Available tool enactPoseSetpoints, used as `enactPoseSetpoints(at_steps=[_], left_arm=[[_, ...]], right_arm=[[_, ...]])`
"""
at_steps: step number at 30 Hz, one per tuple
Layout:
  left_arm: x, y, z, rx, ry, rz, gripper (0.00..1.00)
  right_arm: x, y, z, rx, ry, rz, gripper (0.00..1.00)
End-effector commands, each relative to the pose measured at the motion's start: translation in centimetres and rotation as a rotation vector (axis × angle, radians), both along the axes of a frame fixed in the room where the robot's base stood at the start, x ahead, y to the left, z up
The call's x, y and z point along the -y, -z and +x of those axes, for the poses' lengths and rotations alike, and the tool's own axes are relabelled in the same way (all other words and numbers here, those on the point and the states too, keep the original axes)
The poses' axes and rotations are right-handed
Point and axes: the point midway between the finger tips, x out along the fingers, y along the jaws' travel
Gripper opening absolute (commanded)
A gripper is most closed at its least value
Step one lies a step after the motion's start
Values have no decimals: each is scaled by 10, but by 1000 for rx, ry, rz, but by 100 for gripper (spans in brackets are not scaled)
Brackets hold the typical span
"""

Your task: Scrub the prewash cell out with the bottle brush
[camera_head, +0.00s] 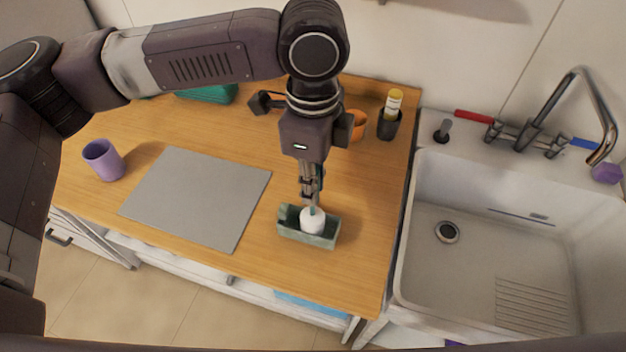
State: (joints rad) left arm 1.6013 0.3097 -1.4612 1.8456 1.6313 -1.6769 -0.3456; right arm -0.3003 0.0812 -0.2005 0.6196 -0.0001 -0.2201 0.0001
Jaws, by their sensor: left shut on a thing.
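The prewash cell looks to be the small grey-green open box (294,233) on the wooden counter, right of the grey mat. My left gripper (311,192) points down above it, shut on the bottle brush. The brush's white head (313,222) is at the box, low within its walls; whether it touches the bottom is hidden. The brush handle is mostly hidden by the gripper fingers. My right gripper is not in view.
A grey mat (197,197) and a purple cup (104,160) are to the left. Behind are an orange mug (358,125), a dark holder (389,126) with a yellow-and-white item, and a green item (208,94). A white sink (480,255) with tap (602,120) is right.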

Motion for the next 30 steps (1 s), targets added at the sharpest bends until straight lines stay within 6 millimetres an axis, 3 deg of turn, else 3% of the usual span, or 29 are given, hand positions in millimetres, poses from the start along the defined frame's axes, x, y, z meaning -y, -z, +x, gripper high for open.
enactPoseSetpoints(at_steps=[20, 30], left_arm=[[0, 8, 0, 1, 0, 0, 0], [15, 7, -6, -2, 2, 0, 0]], right_arm=[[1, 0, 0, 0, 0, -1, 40], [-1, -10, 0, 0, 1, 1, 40]])
